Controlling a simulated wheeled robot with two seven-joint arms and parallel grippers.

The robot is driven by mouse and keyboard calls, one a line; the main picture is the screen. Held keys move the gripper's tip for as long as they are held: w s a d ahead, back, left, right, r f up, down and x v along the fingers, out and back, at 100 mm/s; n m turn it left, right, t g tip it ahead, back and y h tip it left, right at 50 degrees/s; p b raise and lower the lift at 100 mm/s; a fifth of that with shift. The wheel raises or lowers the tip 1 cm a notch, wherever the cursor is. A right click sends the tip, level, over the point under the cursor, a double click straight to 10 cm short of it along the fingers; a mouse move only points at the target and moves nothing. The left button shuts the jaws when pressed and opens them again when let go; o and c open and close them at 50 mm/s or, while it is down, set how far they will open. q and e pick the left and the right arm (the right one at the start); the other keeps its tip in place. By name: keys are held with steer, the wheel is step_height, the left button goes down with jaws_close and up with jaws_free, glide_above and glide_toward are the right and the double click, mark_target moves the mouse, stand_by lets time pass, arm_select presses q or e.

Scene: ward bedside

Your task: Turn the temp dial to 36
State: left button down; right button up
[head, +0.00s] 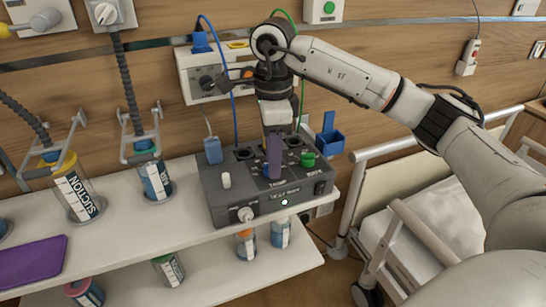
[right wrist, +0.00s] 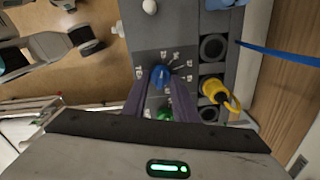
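The grey control box (head: 225,193) stands on the white shelf in the head view. My right gripper (head: 273,172) points down over its top, with its purple fingers hiding most of the dial there. In the right wrist view, a blue dial (right wrist: 160,75) with printed marks around it sits between the tips of my right gripper (right wrist: 160,82). The fingers are apart, one on each side of the dial. I cannot tell whether they touch it. The numbers and the dial's setting are too small to read. My left gripper is not in view.
A green knob (head: 307,160) is close by the fingers on the box. A white knob (head: 245,214) is on its front, and a yellow plug (right wrist: 215,90) is beside the dial. Canisters (head: 75,192) stand at left. A bed rail (head: 425,232) is at right.

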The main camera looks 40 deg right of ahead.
steer(key=m+p, duration=0.1)
steer(key=m, duration=0.3)
steer(key=shift+m, duration=0.8)
stand_by(0.4)
steer(key=o, duration=1)
steer(key=shift+s, duration=0.1)
